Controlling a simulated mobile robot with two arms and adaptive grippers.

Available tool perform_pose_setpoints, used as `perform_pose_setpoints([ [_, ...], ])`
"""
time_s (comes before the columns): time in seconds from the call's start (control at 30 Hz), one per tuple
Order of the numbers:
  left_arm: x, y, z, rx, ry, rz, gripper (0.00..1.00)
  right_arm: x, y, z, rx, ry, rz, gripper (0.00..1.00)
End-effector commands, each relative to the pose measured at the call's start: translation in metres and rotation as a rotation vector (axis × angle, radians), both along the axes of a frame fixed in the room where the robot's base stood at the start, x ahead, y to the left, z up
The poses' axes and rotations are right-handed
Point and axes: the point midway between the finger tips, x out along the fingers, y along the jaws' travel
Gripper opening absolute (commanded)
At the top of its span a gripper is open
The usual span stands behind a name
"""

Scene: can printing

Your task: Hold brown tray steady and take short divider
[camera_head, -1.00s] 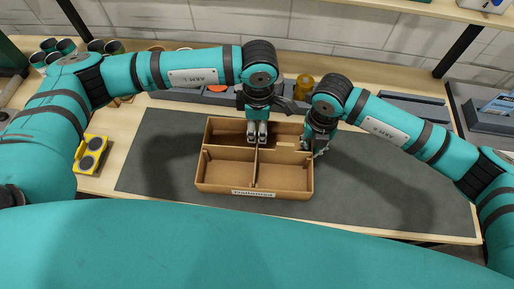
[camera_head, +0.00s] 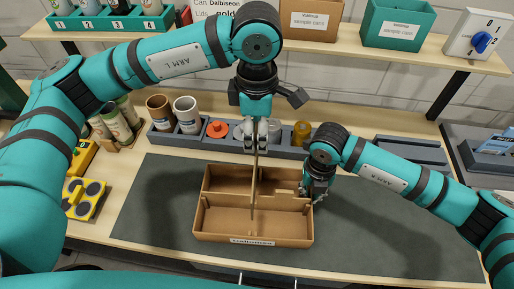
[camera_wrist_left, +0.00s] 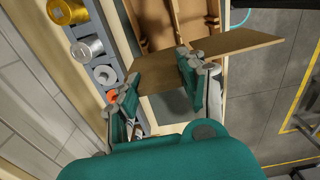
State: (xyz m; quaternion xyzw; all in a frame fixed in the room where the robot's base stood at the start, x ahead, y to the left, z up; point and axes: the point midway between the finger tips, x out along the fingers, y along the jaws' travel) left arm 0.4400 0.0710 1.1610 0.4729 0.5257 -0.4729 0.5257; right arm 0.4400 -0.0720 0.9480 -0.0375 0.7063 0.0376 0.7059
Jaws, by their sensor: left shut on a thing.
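The brown tray (camera_head: 208,222) sits on the dark mat, with a long divider (camera_head: 225,199) running across it. My left gripper (camera_head: 257,138) is above the tray, shut on the short divider (camera_head: 254,168). In the head view the divider shows edge-on as a thin upright strip; whether its lower end is clear of the tray is hard to tell. In the left wrist view the flat brown board (camera_wrist_left: 238,46) lies between the fingers, with the tray (camera_wrist_left: 148,14) beyond. My right gripper (camera_head: 318,193) is at the tray's right wall; its finger gap is too small to see.
A grey rack (camera_head: 165,138) with cups, an orange part (camera_head: 217,129) and an amber jar (camera_head: 301,133) stands behind the mat. A yellow holder (camera_head: 84,198) is at the left. The mat (camera_head: 385,225) is clear right of the tray.

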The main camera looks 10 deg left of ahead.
Motion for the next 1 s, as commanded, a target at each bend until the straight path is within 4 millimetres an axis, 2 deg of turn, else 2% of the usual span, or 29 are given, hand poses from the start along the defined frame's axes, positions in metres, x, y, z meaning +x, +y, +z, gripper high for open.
perform_pose_setpoints([
  [0.1,0.000,0.000,0.013,0.000,-0.001,0.000,0.24,0.000,0.000,0.000,0.000,0.000,0.000,0.00],
  [0.2,0.000,0.000,0.018,0.000,0.000,0.000,0.24,0.000,0.000,0.000,0.000,0.000,0.000,0.00],
  [0.47,0.000,0.000,0.019,0.000,0.001,0.001,0.23,0.000,0.000,0.000,0.000,0.000,0.000,0.00],
  [0.5,0.000,0.000,0.019,0.000,0.001,0.001,0.23,0.000,0.000,0.000,0.000,0.000,0.000,0.09],
  [0.7,0.000,0.000,0.018,0.000,0.001,0.001,0.23,0.000,0.000,0.000,0.000,0.000,0.000,0.33],
  [1.0,0.000,0.000,0.018,0.000,0.001,0.001,0.23,0.000,0.000,0.003,0.001,-0.001,0.000,0.33],
])
